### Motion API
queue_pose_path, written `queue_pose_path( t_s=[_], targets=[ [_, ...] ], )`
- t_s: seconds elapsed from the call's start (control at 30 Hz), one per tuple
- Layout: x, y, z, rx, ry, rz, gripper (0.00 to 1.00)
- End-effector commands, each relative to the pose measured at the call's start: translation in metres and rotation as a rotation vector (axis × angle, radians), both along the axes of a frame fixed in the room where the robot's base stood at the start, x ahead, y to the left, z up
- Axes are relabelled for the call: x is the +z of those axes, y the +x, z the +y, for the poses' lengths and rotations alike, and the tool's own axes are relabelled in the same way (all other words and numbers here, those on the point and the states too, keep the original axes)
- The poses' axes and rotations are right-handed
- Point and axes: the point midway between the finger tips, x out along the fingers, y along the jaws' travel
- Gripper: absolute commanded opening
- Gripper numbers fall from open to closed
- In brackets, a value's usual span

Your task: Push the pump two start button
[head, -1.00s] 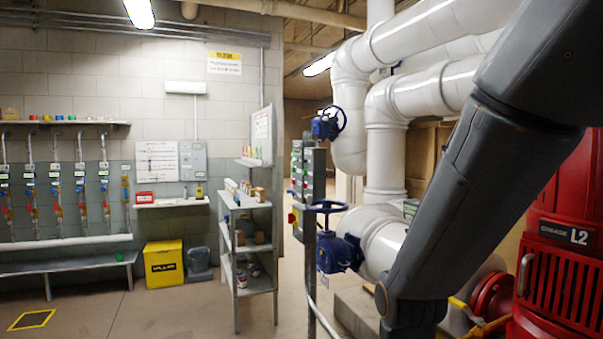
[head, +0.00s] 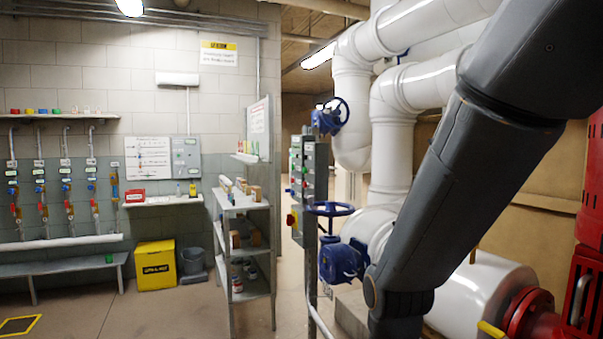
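A grey control panel (head: 315,185) on a post stands right of centre, seen at a steep angle. It carries green and red buttons and a red-and-yellow switch (head: 292,219) on its side. The button labels are too small to read, so I cannot tell which is the pump two start button. My arm crosses the right side of the head view from the top right to the bottom. My gripper is outside the view.
A blue valve handwheel (head: 330,208) and blue actuator (head: 341,262) sit beside the panel on white pipes (head: 392,150). A metal shelf rack (head: 243,262) stands left of it. A yellow box (head: 155,265) is by the wall. Floor at the lower left is open.

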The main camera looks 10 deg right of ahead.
Motion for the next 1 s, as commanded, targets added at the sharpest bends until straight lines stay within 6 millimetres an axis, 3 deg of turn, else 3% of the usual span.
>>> queue_pose_path(
  t_s=[0.03,0.23,1.0],
  targets=[
    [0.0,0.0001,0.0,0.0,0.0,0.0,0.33],
    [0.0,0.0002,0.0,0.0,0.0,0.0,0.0],
    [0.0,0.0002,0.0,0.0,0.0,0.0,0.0]
  ],
)
